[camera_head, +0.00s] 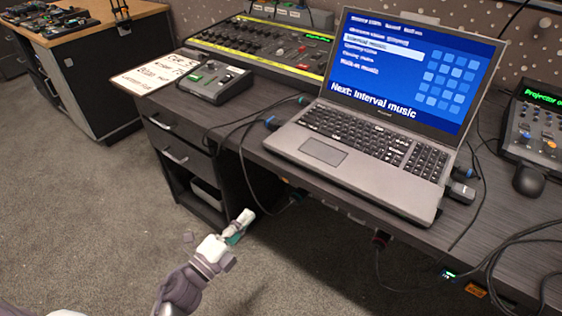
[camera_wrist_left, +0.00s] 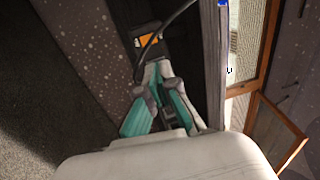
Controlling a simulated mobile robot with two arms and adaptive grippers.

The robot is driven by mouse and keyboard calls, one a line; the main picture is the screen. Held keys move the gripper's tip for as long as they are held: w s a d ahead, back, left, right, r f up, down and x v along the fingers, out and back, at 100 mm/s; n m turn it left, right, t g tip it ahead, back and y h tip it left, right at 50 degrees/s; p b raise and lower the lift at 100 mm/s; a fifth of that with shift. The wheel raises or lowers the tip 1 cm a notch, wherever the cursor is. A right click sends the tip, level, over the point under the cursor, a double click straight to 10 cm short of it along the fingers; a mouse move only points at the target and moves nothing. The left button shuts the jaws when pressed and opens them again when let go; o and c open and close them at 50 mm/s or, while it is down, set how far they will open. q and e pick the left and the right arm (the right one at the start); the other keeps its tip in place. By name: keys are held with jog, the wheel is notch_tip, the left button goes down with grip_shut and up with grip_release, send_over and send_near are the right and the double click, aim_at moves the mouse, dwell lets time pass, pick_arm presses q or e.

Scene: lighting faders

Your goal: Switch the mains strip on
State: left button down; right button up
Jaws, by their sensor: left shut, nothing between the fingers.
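My left gripper (camera_head: 240,224) is low in front of the desk, beside the drawer unit and below the desk top's front edge. In the left wrist view its green-sided fingers (camera_wrist_left: 155,75) are together with nothing between them. Just beyond the fingertips is a dark fitting with an orange label (camera_wrist_left: 150,40), with a black cable passing near it. I cannot tell whether the fingers touch it. No mains strip can be made out for certain. In the head view, an orange label (camera_head: 475,290) and a small lit fitting (camera_head: 448,275) show under the desk. My right gripper is not in view.
A laptop (camera_head: 323,152), a fader console (camera_head: 255,45), a small control box (camera_head: 214,82) and a mouse (camera_head: 529,179) are on the desk. Cables hang over the front edge. A drawer unit (camera_head: 180,145) stands at left. The carpet in front is clear.

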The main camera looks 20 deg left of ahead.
pick_arm(q)
jog(key=shift+w+a+f, duration=0.15)
jog(key=shift+a+f, duration=0.15)
jog(key=shift+f, duration=0.05)
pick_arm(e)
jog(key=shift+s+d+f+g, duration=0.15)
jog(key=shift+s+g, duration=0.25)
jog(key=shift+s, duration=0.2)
pick_arm(q)
jog(key=x, duration=1.4)
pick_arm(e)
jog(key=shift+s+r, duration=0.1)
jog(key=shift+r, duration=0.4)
pick_arm(q)
jog(key=shift+w+f, duration=0.1)
jog(key=shift+w, duration=0.05)
